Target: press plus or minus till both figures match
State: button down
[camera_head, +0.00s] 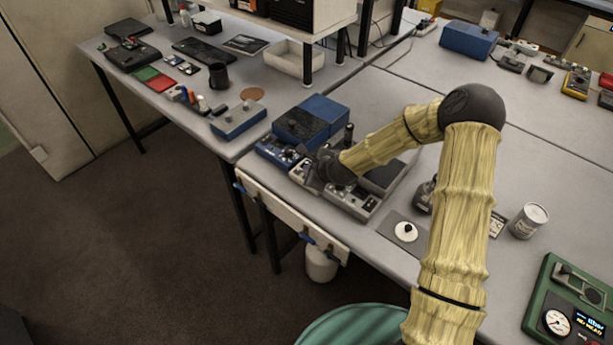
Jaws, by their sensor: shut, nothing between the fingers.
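My gripper (313,179) is dark and small in the view, at the end of my bamboo-like arm. It points down-left over a grey control box (352,201) with small knobs or buttons on its front, near the bench's front edge. It looks shut and empty. I cannot tell whether it touches the box. The gripper and wrist hide part of the box. I cannot read any figures or plus and minus marks there. A green instrument (541,309) at the lower right has a round dial and a small lit display (592,324), whose text is too small to read.
A blue device (238,120) lies to the left. A can (528,221) and a white disc on a plate (405,232) are to the right. A white container (321,263) hangs below the bench edge.

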jog(key=shift+f+b, duration=0.4)
jog(key=shift+b, duration=0.05)
jog(key=shift+f+b, duration=0.3)
jog(key=shift+f, duration=0.05)
dwell(0.7)
jog(key=shift+r, duration=0.15)
jog(key=shift+r+p, duration=0.5)
jog(key=shift+r, duration=0.15)
jog(key=shift+r, duration=0.1)
notch_tip(320, 180, up, 5)
jog(key=p, duration=0.3)
dwell(0.5)
dwell(2.3)
